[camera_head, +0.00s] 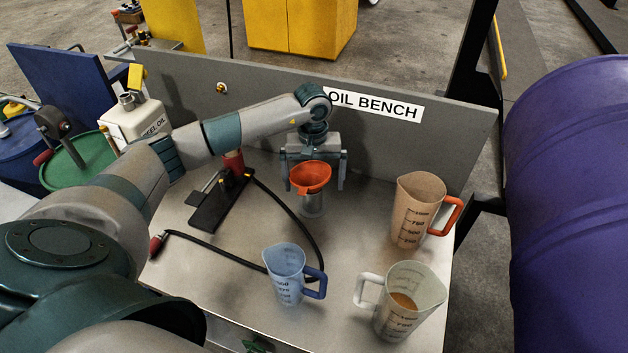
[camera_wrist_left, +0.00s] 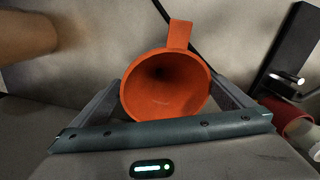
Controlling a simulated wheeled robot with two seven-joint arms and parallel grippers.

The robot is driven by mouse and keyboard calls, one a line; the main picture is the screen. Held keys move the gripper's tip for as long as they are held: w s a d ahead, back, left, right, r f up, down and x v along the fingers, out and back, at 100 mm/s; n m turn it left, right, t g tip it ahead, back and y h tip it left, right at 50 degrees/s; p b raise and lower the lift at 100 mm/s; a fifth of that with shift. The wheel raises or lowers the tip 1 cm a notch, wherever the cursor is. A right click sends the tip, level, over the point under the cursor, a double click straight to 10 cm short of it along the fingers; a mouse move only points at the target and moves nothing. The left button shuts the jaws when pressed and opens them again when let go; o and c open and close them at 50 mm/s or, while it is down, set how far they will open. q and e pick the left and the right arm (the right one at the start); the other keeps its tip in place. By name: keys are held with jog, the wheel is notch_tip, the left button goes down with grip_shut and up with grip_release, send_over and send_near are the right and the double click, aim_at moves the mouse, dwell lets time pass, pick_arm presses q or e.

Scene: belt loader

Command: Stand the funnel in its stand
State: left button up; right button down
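The orange funnel (camera_head: 311,177) is at the back middle of the bench, mouth up, with its tab towards the front left. The fingers are spread wider than the funnel, with a visible gap on the right. The left wrist view also shows the funnel (camera_wrist_left: 165,86) between the fingers (camera_wrist_left: 166,78). My right gripper is not in view.
A blue jug (camera_head: 285,276), a clear jug with amber liquid (camera_head: 411,300) and a tan jug with orange handle (camera_head: 414,212) stand at the front and right. A black hose (camera_head: 300,224) loops from a black-based tool (camera_head: 216,204). A backboard (camera_head: 380,145) rises behind.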

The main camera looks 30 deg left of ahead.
pick_arm(q)
jog(key=shift+r, duration=0.6)
notch_tip(320, 180, up, 11)
jog(key=b, duration=0.4)
jog(key=shift+a, duration=0.15)
